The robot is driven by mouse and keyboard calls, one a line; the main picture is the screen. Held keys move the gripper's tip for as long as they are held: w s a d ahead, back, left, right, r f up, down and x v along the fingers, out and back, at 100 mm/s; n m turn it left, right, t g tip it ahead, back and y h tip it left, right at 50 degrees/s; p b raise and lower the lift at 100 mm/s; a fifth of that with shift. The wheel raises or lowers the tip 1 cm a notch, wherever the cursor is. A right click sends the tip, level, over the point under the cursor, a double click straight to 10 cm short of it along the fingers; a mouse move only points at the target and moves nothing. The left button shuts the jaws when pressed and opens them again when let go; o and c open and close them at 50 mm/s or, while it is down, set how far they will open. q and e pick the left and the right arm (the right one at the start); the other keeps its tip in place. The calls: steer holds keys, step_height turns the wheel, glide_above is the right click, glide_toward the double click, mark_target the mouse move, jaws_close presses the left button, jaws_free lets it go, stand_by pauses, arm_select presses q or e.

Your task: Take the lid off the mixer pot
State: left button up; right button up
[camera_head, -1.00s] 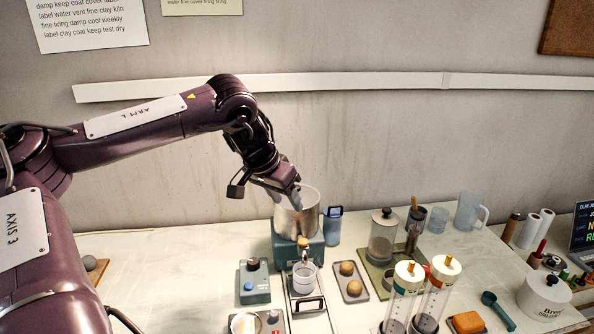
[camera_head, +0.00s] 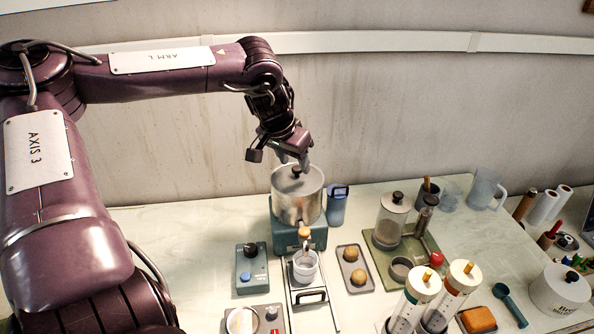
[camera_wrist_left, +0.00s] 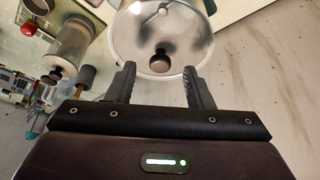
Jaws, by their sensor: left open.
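The mixer pot (camera_head: 297,207) is a shiny metal pot upright on a teal base (camera_head: 285,232) near the back of the table. Its lid (camera_head: 312,180), see-through or pale, lies over the pot's mouth with a dark round knob (camera_head: 296,171) on top. The lid (camera_wrist_left: 130,40) and knob (camera_wrist_left: 160,62) also show in the left wrist view. My left gripper (camera_head: 294,161) is open and empty, just above the knob. In the wrist view its fingers (camera_wrist_left: 160,75) stand apart on either side of the knob's line. My right gripper is out of view.
In front are a white beaker (camera_head: 305,266), a control box (camera_head: 252,268) and a tray with two clay balls (camera_head: 354,268). A lidded jar (camera_head: 391,222) stands further right. The table left of the pot is clear.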

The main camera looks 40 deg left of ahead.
arm_select(q)
steer(key=shift+x, duration=1.1)
steer(key=shift+w, duration=0.1)
jaws_close()
steer(key=shift+r, duration=0.1)
